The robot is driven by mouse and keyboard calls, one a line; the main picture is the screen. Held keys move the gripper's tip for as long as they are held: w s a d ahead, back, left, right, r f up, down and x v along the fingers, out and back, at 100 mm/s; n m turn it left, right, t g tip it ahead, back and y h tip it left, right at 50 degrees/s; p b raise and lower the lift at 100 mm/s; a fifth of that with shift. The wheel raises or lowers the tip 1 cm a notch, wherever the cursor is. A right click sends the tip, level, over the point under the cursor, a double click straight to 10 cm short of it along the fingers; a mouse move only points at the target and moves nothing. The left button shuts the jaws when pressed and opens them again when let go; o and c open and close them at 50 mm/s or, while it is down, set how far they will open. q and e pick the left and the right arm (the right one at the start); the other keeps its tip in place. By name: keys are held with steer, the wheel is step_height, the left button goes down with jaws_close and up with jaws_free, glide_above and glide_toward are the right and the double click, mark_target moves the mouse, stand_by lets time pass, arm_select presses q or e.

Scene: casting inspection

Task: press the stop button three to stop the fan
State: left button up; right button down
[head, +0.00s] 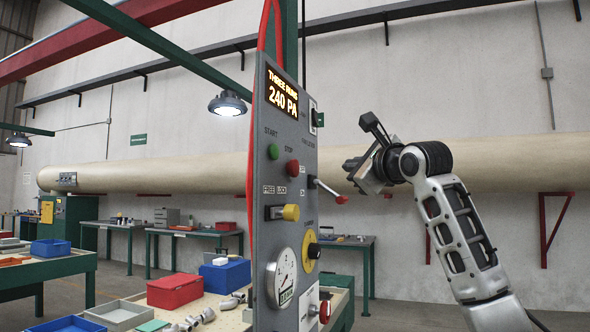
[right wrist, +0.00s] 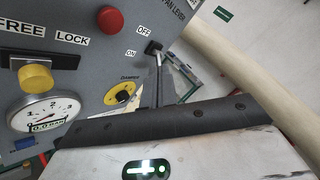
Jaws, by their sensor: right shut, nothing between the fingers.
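The grey control panel (head: 262,150) stands upright in the middle of the head view, seen at a slant. Its red stop button (head: 293,167) sits right of the green start button (head: 273,152). The stop button also shows at the top of the right wrist view (right wrist: 110,19). The lit display (head: 283,92) reads 240 PA. My right gripper (head: 358,172) is shut and empty, to the right of the panel and apart from the stop button. My left gripper is in neither view.
A lever with a red knob (head: 341,199) sticks out from the panel, near ON and OFF labels. A yellow FREE/LOCK knob (head: 291,212), a round gauge (head: 285,278) and a yellow damper dial (right wrist: 122,95) sit lower. A red box (head: 174,291) lies on the bench left of the panel.

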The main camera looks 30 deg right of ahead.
mark_target(294, 168)
arm_select(q)
steer(key=p, duration=0.1)
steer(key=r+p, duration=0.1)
steer(key=p, duration=0.1)
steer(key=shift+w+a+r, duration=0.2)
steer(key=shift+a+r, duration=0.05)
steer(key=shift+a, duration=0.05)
arm_select(e)
steer(key=w+a, duration=0.5)
steer(key=w, duration=0.2)
steer(key=shift+a, duration=0.4)
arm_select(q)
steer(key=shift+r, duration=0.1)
arm_select(e)
steer(key=shift+s, duration=0.1)
arm_select(q)
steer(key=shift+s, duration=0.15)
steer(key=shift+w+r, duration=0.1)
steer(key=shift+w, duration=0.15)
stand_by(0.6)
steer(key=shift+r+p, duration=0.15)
steer(key=shift+p, duration=0.25)
arm_select(e)
steer(key=shift+w+a, duration=0.3)
steer(key=shift+w, duration=0.05)
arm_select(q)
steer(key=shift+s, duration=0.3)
